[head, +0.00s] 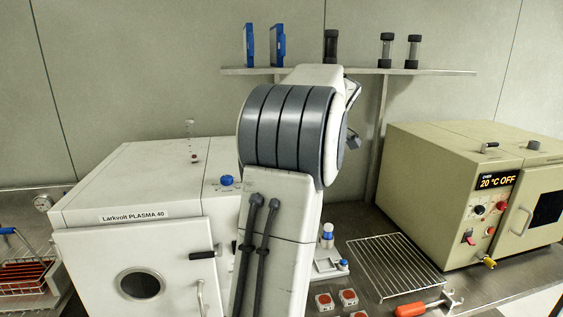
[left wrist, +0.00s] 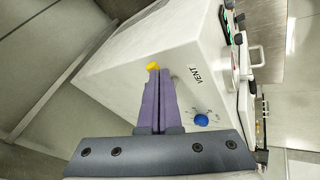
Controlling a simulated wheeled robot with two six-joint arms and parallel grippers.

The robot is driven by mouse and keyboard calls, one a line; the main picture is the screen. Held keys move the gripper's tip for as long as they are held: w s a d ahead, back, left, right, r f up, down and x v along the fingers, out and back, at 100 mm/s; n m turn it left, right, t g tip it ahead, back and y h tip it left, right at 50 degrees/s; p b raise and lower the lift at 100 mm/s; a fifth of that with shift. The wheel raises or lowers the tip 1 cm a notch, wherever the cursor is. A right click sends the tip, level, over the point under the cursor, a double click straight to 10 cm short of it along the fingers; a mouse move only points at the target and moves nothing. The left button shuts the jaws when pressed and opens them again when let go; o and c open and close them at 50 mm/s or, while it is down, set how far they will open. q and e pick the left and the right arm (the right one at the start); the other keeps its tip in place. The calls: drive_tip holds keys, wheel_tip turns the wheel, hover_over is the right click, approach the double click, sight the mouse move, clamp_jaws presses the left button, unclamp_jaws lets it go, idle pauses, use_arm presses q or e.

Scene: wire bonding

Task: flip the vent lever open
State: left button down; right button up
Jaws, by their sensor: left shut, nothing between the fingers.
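The plasma machine, labelled Larkvolt PLASMA 40 (head: 135,215), is a white box at the left in the head view. In the left wrist view its white casing (left wrist: 120,75) carries the printed word VENT (left wrist: 194,75). A yellow tip (left wrist: 153,66), which looks like the vent lever's end, shows right at my left gripper's fingertips; the rest of it is hidden behind the fingers, and I cannot tell whether they touch. My left gripper (left wrist: 155,73) has purple fingers, shut and empty. A blue knob (left wrist: 201,120) is to the right of them. My right gripper is out of view.
My own arm blocks the middle of the head view. A beige oven (head: 430,190) stands at the right, with a wire rack (head: 393,265) beside it. A wire basket (head: 25,280) is at the far left. A shelf (head: 440,72) crosses the back wall.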

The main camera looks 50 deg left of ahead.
use_arm(q)
drive_tip(key=shift+s+d, duration=0.2)
drive_tip(key=shift+d, duration=0.15)
drive_tip(key=d+b+v, duration=0.1)
drive_tip(key=v, duration=1.1)
drive_tip(key=shift+d+f, duration=0.2)
drive_tip(key=shift+f, duration=0.05)
